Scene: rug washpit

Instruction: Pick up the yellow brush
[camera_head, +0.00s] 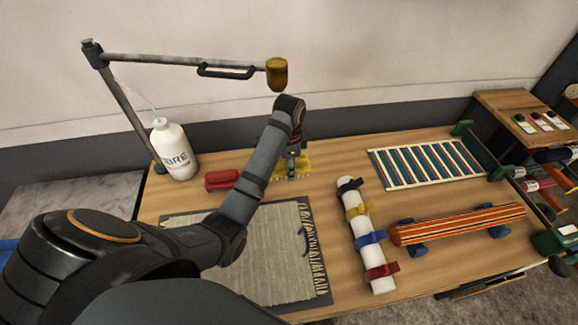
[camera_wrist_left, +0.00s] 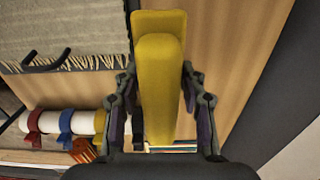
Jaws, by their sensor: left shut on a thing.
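The yellow brush (camera_wrist_left: 160,85) fills the middle of the left wrist view, between the two fingers of my left gripper (camera_wrist_left: 163,115). In the head view the yellow brush (camera_head: 302,168) shows near the back of the table, partly hidden by my left gripper (camera_head: 290,165). The gripper is shut on the brush. I cannot tell whether the brush touches the table top. My right gripper is in neither view.
A red brush-like block (camera_head: 222,179) and a white bottle (camera_head: 174,150) stand to the left. A fringed rug (camera_head: 270,262) lies in front. A white tube with coloured clips (camera_head: 353,225), a striped roll (camera_head: 460,224) and a slatted rack (camera_head: 427,164) lie right. A lamp-like arm (camera_head: 180,60) hangs above.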

